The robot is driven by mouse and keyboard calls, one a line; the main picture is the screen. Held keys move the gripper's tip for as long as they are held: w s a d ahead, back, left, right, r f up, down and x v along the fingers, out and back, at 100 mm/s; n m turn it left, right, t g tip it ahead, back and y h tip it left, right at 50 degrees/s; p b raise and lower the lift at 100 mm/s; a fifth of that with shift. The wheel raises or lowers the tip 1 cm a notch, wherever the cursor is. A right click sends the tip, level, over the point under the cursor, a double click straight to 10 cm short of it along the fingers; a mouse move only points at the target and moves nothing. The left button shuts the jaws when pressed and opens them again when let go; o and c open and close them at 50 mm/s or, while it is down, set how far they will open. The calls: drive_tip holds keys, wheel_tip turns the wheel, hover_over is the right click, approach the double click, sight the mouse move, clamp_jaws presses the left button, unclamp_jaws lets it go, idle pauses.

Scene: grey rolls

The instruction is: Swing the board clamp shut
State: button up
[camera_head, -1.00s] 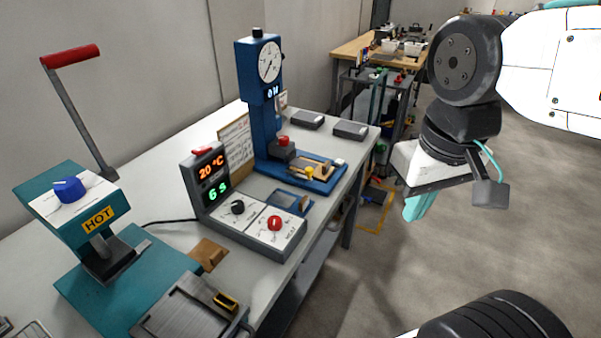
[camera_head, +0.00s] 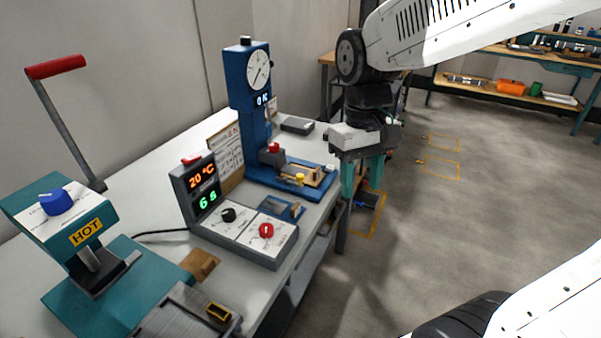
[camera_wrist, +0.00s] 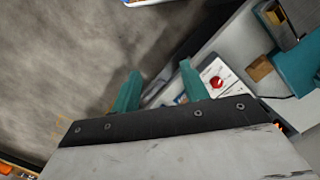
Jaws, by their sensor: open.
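A blue test stand (camera_head: 258,110) with a round dial stands on the grey bench in the head view. On its base are a light tan board piece (camera_head: 316,176) and a small yellow knob (camera_head: 300,179), which looks like part of the board clamp. The clamp's arm is too small to tell its angle. My gripper (camera_head: 361,180) hangs right of the stand, past the bench's edge, with its teal fingers pointing down. In the wrist view my gripper (camera_wrist: 158,85) is open, with nothing between its fingers.
A control box (camera_head: 240,225) with a red knob and lit display stands nearer on the bench (camera_head: 150,180). A teal hot press (camera_head: 75,225) with a red-handled lever is at left. A dark grey block (camera_head: 297,125) lies behind the stand. Open floor (camera_head: 440,220) lies right.

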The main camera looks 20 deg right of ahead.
drive_tip(key=w+f+n, duration=0.3)
drive_tip(key=w+f, duration=0.3)
drive_tip(key=w, duration=0.6)
drive_tip(key=w+f+n, duration=0.3)
drive_tip(key=w+f, duration=0.3)
drive_tip(key=w, duration=0.6)
drive_tip(key=r+n+t, duration=0.1)
drive_tip(key=n, duration=0.1)
hover_over(300, 175)
drive_tip(key=shift+w+d, duration=0.15)
drive_tip(key=shift+d, duration=0.1)
drive_tip(key=shift+r+n, duration=0.15)
drive_tip(key=shift+n, duration=0.35)
drive_tip(key=shift+a+f+n, duration=0.1)
drive_tip(key=shift+f+n, duration=0.2)
drive_tip(key=shift+f, duration=0.25)
wheel_tip(300, 175, down, 7)
drive_tip(key=shift+r, duration=0.1)
drive_tip(key=shift+a, duration=0.1)
clamp_jaws()
